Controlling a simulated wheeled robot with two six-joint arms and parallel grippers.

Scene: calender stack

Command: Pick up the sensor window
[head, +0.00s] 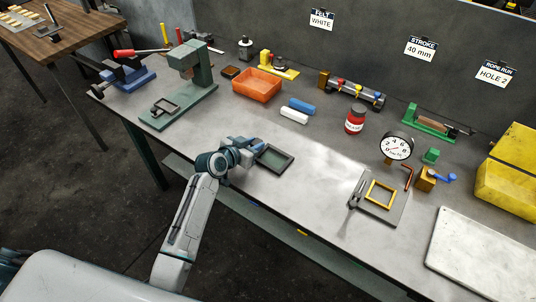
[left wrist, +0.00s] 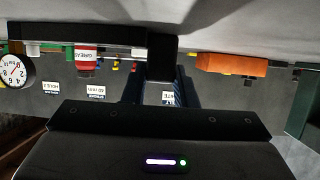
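I cannot tell for sure which thing is the sensor window. A dark, shallow framed tray (head: 274,158) lies near the table's front edge, and a flat plate (head: 398,208) with a yellow square frame (head: 380,194) lies further right. My left gripper (head: 257,147) is low at the table's front edge, at the left side of the dark tray. In the left wrist view, the picture is upside down; the fingers (left wrist: 160,91) stand apart with a gap between them, and a black block shows at their tips. Whether it touches them is unclear. My right gripper is not in view.
A dial gauge (head: 396,146) stands right. A green press (head: 186,80) stands left. Bare tabletop (head: 325,165) lies between the tray and the plate.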

